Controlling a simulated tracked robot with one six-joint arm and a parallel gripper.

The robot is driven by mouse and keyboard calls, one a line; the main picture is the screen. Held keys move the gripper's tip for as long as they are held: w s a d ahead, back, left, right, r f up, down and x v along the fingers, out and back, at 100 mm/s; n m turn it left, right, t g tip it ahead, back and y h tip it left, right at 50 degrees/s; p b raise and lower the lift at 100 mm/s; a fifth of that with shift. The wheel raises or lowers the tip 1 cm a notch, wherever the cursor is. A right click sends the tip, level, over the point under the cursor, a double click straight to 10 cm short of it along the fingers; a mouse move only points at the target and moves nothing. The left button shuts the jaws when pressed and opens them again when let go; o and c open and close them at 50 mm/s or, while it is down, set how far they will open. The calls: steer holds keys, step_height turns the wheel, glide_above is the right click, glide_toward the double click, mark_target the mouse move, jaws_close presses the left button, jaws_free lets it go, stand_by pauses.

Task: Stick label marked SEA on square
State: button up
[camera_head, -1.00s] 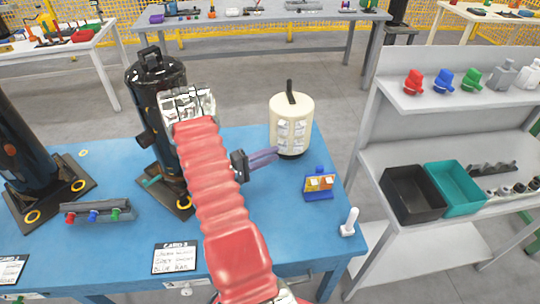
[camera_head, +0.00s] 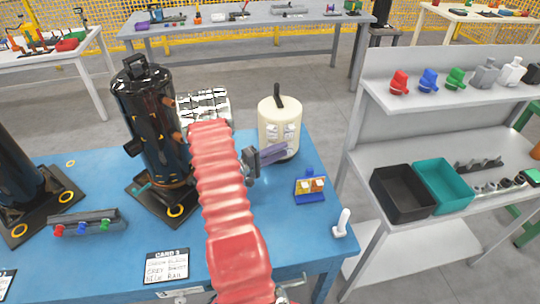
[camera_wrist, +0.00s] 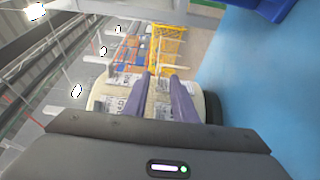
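A cream canister (camera_head: 279,112) with a black top handle stands on the blue table, with several white printed labels (camera_head: 289,134) on its side. The canister also shows in the wrist view (camera_wrist: 101,97); the print is too small to read, so I cannot tell which label says SEA. My gripper (camera_head: 283,148) has two purple fingers pointing at the canister's lower side, close to the labels. In the wrist view, my gripper (camera_wrist: 163,76) shows a narrow gap between its fingers with canister surface behind, and nothing clearly held. I cannot make out the square.
A small blue stand with coloured pieces (camera_head: 310,186) sits right of my gripper. A black compressor tank (camera_head: 150,115) stands left. A printed card (camera_head: 166,265) lies at the table's front. A white peg (camera_head: 342,222) is at the right edge; black (camera_head: 400,215) and teal bins sit on the shelf.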

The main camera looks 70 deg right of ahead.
mark_target(291, 145)
steer(key=shift+x, duration=2.7)
steer(key=shift+c, duration=0.5)
jaws_close()
steer(key=shift+f, duration=0.15)
